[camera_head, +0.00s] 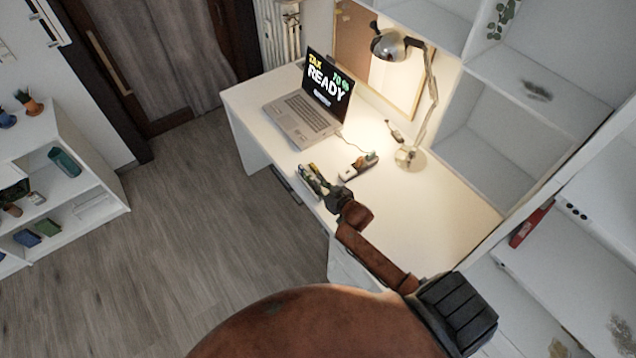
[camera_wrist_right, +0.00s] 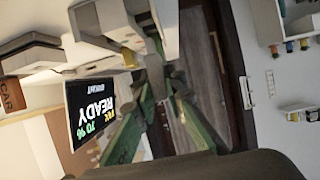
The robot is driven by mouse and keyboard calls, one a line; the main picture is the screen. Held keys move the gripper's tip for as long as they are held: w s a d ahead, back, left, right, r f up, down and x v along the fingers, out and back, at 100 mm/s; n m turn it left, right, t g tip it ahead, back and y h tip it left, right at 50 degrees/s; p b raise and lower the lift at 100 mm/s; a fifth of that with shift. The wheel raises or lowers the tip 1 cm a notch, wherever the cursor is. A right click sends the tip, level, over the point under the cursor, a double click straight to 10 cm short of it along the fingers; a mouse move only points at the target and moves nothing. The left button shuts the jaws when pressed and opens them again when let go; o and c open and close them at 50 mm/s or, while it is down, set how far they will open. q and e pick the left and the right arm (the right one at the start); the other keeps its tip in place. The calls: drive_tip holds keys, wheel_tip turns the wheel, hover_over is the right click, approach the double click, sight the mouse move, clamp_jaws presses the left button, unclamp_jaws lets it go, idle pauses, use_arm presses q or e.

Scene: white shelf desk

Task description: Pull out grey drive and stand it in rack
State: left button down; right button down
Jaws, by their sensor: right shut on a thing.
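My right gripper (camera_head: 314,178), with green fingers, is over the front edge of the white desk, in front of the laptop. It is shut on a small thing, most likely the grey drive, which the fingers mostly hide. In the right wrist view the green fingers (camera_wrist_right: 160,88) close together, and the held piece is too blurred to make out. A small low holder (camera_head: 358,167), perhaps the rack, lies on the desk just right of the gripper, with orange and green bits at its right end. The open laptop (camera_head: 303,115) stands behind the gripper. My left gripper is not in view.
A desk lamp (camera_head: 411,157) stands at the back right, with a small object (camera_head: 394,130) beside it. A thin cable runs from the laptop's right side. The desk's right part (camera_head: 440,195) is clear. White shelves (camera_head: 490,130) rise behind and to the right.

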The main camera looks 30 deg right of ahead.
drive_tip(key=shift+p, duration=0.55)
idle(1.0)
drive_tip(key=shift+f+b, duration=1.2)
drive_tip(key=shift+f, duration=0.95)
drive_tip(key=c, duration=1.9)
unclamp_jaws()
drive_tip(key=shift+s+f, duration=0.1)
drive_tip(key=v, duration=1.2)
